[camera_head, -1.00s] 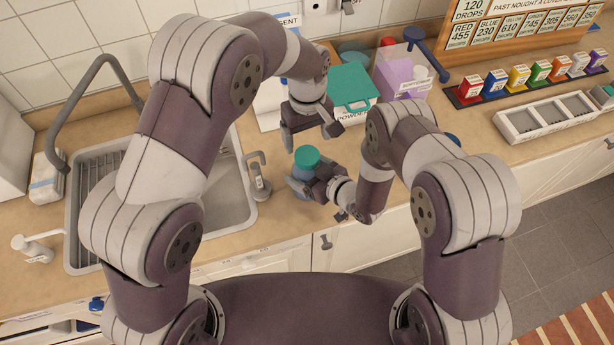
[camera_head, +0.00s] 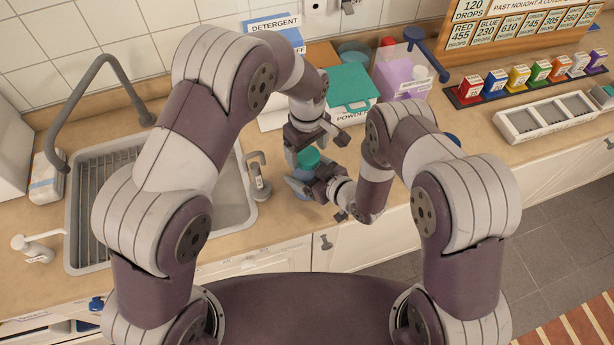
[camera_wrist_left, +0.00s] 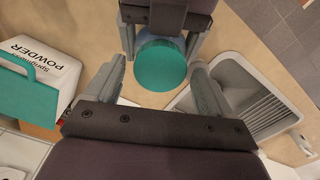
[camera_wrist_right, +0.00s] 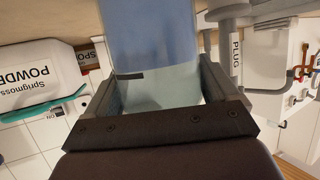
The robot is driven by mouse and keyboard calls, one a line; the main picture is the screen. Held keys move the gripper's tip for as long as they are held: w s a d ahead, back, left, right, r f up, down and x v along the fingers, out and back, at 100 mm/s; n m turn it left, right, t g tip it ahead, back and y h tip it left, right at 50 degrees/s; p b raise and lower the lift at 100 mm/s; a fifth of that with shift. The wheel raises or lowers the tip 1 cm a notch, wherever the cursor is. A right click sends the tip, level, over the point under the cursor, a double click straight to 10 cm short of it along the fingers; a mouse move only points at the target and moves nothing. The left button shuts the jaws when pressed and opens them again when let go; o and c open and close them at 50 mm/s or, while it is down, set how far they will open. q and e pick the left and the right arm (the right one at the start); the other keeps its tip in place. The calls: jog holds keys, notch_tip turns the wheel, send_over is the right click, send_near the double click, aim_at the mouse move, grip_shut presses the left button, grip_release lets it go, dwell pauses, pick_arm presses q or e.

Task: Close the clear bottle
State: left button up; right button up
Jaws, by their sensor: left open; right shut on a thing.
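The clear bottle (camera_wrist_right: 155,50), bluish, stands upright between the fingers of my right gripper (camera_head: 308,184), which is shut on it. Its round teal cap (camera_head: 307,158) is on top; whether it is fastened I cannot tell. My left gripper (camera_head: 306,148) is open, pointing down just above and around the cap. In the left wrist view its fingers (camera_wrist_left: 156,85) stand on either side of the cap with gaps.
A teal-lidded powder box (camera_head: 350,88) and a detergent box (camera_head: 275,30) stand behind. A purple container (camera_head: 402,80) is at the back right.

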pick_arm(q)
jog(key=shift+f, duration=0.6)
jog(key=c, duration=1.1)
jog(key=m, duration=0.6)
jog(key=o, duration=1.2)
jog(key=shift+r, duration=2.3)
